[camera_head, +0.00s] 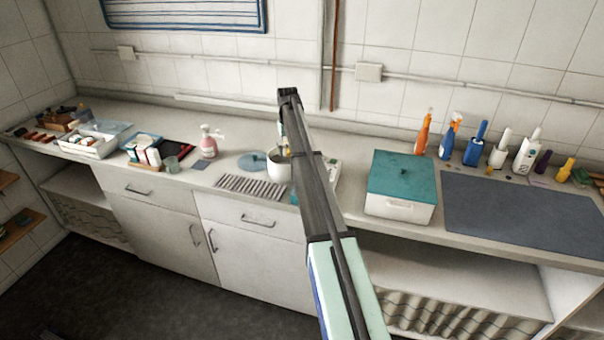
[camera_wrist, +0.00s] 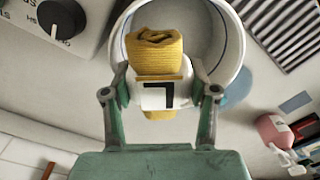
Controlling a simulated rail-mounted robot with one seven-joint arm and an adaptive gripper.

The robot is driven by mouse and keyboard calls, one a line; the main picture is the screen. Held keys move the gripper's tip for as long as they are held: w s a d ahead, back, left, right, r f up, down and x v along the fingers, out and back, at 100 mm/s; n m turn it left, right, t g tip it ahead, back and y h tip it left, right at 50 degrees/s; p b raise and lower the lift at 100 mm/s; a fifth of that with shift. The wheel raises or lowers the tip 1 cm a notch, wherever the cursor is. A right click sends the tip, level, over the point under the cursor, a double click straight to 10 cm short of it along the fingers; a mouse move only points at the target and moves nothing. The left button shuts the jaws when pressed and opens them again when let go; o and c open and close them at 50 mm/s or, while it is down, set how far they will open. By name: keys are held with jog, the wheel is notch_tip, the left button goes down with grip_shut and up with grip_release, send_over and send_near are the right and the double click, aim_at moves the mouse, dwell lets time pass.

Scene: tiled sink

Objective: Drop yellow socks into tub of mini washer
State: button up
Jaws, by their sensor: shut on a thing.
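My gripper (camera_wrist: 164,84) is shut on the yellow socks (camera_wrist: 158,52), a folded bundle with a white paper band marked in black. In the wrist view the socks overlap the opening of the round white tub (camera_wrist: 236,52) of the mini washer. How high they are above the rim, or whether they dip inside, I cannot tell. The washer's dark knob (camera_wrist: 62,19) shows at the upper left. In the head view the tub (camera_head: 277,171) stands on the counter, and my arm hides my gripper and part of the washer.
A round blue lid (camera_head: 252,161) and a grey ribbed mat (camera_head: 250,187) lie left of the tub. A pink pump bottle (camera_head: 208,146) stands farther left. Right are a teal-lidded white box (camera_head: 400,207), a dark mat (camera_head: 515,222) and several bottles along the wall.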

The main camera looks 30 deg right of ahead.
jog(key=shift+f, duration=0.55)
jog(key=o, duration=1.2)
notch_tip(320, 180, up, 12)
jog(key=shift+r, duration=0.1)
